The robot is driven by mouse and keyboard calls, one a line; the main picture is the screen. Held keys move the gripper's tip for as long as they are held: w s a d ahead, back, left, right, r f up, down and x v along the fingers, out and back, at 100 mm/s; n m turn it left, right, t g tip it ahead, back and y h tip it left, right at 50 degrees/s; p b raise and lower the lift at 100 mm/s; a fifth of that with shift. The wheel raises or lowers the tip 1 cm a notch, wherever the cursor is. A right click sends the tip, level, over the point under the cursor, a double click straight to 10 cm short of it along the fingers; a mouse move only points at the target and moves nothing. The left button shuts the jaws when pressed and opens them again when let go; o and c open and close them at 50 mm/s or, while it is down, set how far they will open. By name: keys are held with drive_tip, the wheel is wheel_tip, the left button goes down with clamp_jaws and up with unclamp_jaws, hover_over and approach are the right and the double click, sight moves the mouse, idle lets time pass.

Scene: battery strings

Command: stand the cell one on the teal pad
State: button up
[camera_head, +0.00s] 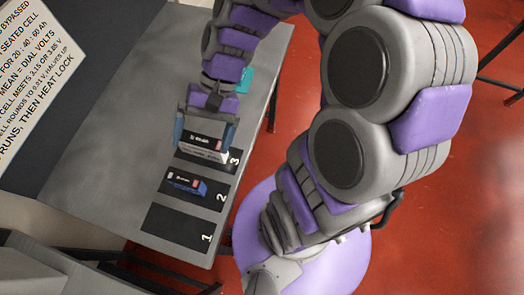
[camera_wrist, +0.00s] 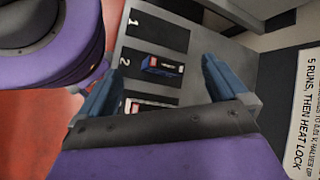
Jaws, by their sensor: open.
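A dark cell with a white side and a red mark (camera_head: 203,148) lies on the slot marked 3; it shows partly in the wrist view (camera_wrist: 150,104), cut off by my gripper's body. A blue and black cell with a red mark (camera_head: 186,183) lies on the slot marked 2, and in the wrist view (camera_wrist: 162,66). Their small print is unreadable, so I cannot tell which is cell one. A teal patch, likely the teal pad (camera_head: 246,78), shows behind my wrist, mostly hidden. My gripper (camera_head: 204,138) is open, its blue fingers at either side of the slot 3 cell in the head view.
The black slot marked 1 (camera_head: 178,228) is empty. The grey table (camera_head: 125,150) is clear to the left of the slots. A dark panel with a white text sign (camera_head: 40,70) stands along its left side. Red floor (camera_head: 440,230) lies to the right.

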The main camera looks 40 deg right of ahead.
drive_tip(key=s+d+r+n+t+h, duration=0.1)
drive_tip(key=s+d+n+h, duration=0.3)
drive_tip(key=s+d+h, duration=0.3)
drive_tip(key=shift+s+d+n+t+h, duration=0.3)
drive_tip(key=shift+s+t, duration=0.1)
drive_tip(key=shift+s, duration=1.7)
